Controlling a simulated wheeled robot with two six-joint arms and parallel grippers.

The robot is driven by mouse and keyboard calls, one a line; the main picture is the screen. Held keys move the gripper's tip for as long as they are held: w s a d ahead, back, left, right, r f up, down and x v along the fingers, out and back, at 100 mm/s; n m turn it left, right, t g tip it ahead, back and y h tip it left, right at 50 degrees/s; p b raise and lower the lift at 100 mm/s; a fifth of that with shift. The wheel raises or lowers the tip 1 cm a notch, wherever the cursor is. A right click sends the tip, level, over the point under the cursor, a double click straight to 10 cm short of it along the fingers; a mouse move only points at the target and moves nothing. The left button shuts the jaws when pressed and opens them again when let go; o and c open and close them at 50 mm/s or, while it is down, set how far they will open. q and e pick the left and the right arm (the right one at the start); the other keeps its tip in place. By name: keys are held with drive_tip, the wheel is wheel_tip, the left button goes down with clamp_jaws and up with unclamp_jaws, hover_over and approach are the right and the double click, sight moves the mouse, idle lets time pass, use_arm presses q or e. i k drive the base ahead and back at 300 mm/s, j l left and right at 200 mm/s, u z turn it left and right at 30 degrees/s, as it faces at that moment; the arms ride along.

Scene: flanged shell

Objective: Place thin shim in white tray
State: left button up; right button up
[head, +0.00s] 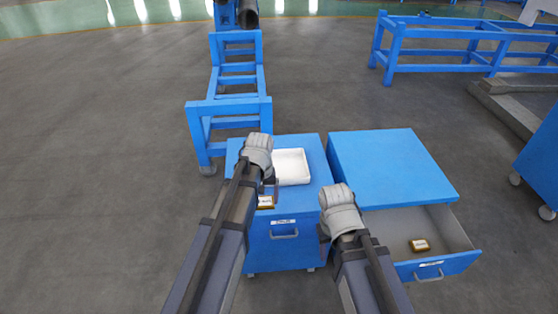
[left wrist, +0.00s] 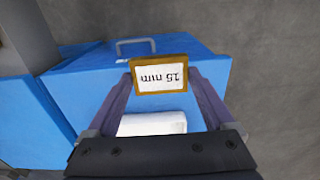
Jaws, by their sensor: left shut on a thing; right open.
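My left gripper (head: 268,190) is shut on a gold-edged shim (head: 265,202) with a white label. In the left wrist view the shim (left wrist: 161,77) is between the fingertips, and its upside-down label reads 15 mm. The white tray (head: 291,167) lies on top of the left blue cabinet, just right of my left gripper; part of it shows in the left wrist view (left wrist: 152,124). A second gold shim (head: 419,245) lies in the open drawer; its label is too small to read. My right gripper (head: 324,235) is open, in front of the cabinets, partly hidden by its arm.
The left cabinet (head: 312,207) has a shut drawer. The right cabinet (head: 390,165) has a bare top, and its open drawer (head: 456,236) juts forward. A blue frame (head: 230,112) stands behind the left cabinet. Grey floor is clear at left.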

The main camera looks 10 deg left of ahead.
sight(278, 170)
drive_tip(key=i, duration=0.85)
